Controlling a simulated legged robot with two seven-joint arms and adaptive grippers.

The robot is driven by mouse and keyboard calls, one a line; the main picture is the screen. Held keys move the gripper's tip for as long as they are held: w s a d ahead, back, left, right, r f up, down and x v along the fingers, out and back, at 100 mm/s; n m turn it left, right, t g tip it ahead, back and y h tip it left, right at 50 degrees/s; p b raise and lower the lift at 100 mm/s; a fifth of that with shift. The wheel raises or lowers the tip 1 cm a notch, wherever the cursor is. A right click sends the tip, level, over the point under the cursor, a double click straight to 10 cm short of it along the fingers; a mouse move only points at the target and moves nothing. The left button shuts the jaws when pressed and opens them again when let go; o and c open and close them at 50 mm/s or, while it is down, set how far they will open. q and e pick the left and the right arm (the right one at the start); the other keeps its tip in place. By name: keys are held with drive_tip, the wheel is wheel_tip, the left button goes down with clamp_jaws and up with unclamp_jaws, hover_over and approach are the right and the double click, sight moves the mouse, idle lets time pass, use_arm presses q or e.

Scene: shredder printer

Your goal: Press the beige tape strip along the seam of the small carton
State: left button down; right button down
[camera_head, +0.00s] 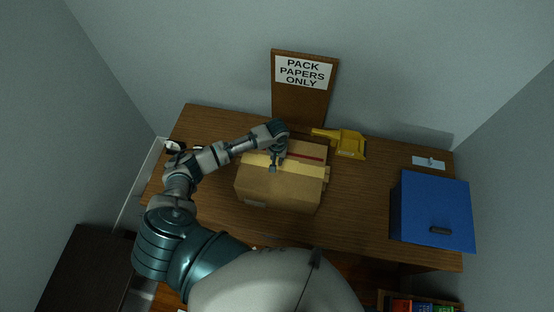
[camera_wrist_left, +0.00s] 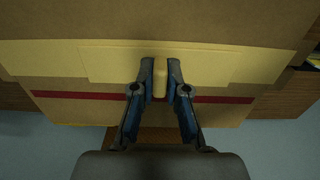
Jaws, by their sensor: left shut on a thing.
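The small carton (camera_head: 278,188) stands closed on the desk in front of the sign board. The beige tape strip (camera_head: 302,169) lies across its top; in the left wrist view the tape strip (camera_wrist_left: 110,62) runs from side to side, with a second layer over part of it. My left gripper (camera_head: 273,166) points down over the carton top. In the left wrist view its fingers (camera_wrist_left: 160,80) are shut on a narrow beige piece that looks like part of the tape strip. The fingertips are at the strip; contact with the carton is unclear. My right gripper is out of view.
A dark red line (camera_head: 305,156) runs along the carton top behind the tape. A yellow tape dispenser-like tool (camera_head: 349,143) lies behind right. A blue box (camera_head: 430,208) stands at the desk's right end. A sign board (camera_head: 300,105) stands behind. Bare desk (camera_head: 365,190) lies between carton and blue box.

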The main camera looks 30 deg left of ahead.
use_arm(q)
drive_tip(key=shift+s+d+f, duration=0.1)
drive_tip(key=shift+s+f, duration=0.05)
drive_tip(key=shift+f, duration=0.05)
drive_tip(key=c, duration=1.2)
unclamp_jaws()
drive_tip(key=shift+d, duration=0.2)
drive_tip(key=shift+o, duration=0.5)
drive_tip(key=shift+a, duration=0.1)
drive_tip(key=shift+r, duration=0.25)
wheel_tip(320, 180, up, 12)
drive_tip(key=shift+f, duration=0.25)
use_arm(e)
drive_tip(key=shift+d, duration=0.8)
